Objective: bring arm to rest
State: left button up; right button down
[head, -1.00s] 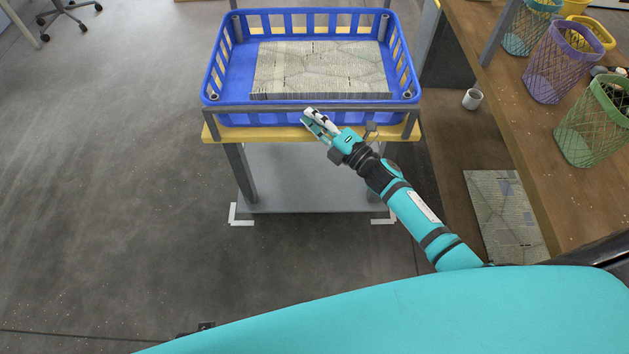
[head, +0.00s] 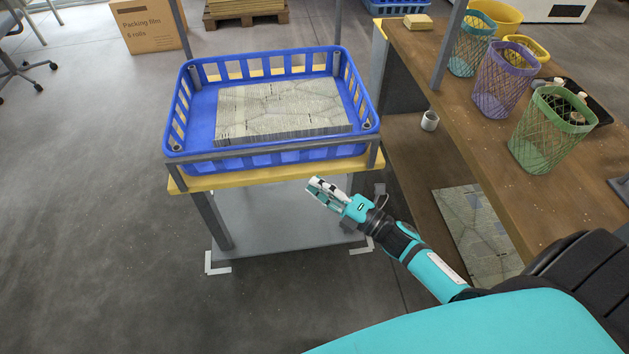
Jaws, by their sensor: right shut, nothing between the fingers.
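My right arm comes in from the lower right in the head view. Its gripper (head: 326,194) is shut and empty, in front of and below the yellow front edge of a cart (head: 270,176). The gripper appears apart from the cart. A blue crate (head: 200,112) stands on the cart's top and holds a stack of grey-green patterned sheets (head: 283,109). My left gripper is not in view.
On the right is a wooden table (head: 440,75) with purple (head: 503,80), green (head: 549,133) and teal (head: 474,45) mesh baskets. A white cup (head: 429,121) and a patterned board (head: 476,230) lie lower beside it. A cardboard box (head: 150,25) stands behind.

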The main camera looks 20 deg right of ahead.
dwell(0.3)
